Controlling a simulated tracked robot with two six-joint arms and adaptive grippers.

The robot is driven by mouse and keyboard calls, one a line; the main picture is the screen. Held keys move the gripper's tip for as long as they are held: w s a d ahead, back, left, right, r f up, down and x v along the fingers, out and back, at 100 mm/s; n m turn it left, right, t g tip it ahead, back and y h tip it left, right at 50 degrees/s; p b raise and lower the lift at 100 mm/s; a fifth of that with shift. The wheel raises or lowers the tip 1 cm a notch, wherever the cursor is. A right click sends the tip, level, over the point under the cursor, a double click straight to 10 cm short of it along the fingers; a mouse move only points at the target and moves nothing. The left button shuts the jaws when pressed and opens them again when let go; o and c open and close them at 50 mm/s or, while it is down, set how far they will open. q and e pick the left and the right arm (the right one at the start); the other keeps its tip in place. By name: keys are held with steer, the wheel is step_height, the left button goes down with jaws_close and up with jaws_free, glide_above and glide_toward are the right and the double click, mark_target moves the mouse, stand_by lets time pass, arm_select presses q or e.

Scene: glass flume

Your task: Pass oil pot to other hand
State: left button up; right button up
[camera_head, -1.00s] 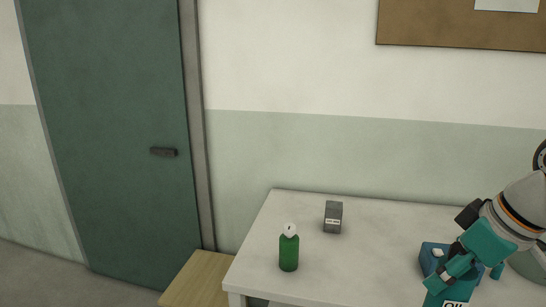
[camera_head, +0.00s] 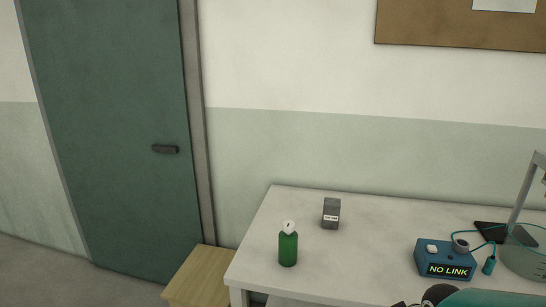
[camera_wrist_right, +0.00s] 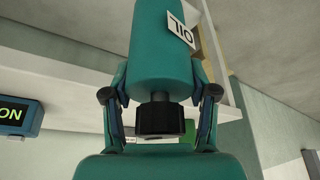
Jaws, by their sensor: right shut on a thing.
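The oil pot (camera_wrist_right: 163,55) is a teal cylinder with a black cap (camera_wrist_right: 160,119) and a white label reading OIL upside down in the right wrist view. That view itself looks inverted, as the blue box's text is also upside down. My right gripper (camera_wrist_right: 159,94) is shut on the pot, with one finger at each side. In the head view, only dark and teal parts show at the bottom right edge, and I cannot tell which belong to the gripper. My left gripper is in neither view.
A wooden stool or shelf (camera_head: 199,270) stands left of the table. The table's left middle is mostly clear.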

steer(key=w+a+f+m+h, duration=0.1)
steer(key=w+a+f+m, duration=0.3)
steer(key=a, duration=0.1)
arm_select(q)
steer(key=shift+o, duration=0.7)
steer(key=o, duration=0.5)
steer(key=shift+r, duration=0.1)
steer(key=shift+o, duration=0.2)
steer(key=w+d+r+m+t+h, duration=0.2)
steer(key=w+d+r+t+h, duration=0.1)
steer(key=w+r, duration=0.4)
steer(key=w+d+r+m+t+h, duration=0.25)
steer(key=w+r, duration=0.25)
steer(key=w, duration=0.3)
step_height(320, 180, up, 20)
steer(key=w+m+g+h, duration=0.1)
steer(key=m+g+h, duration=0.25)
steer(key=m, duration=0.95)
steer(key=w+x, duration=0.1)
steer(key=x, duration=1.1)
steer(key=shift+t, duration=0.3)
arm_select(e)
steer(key=s+a+r+n, duration=0.1)
steer(key=a+r, duration=0.1)
steer(key=a, duration=0.6)
steer(key=s+a+r+n, duration=0.1)
steer(key=s+a+r, duration=0.1)
steer(key=a, duration=0.7)
steer(key=shift+s+r+n+y, duration=0.3)
steer(key=shift+r, duration=0.25)
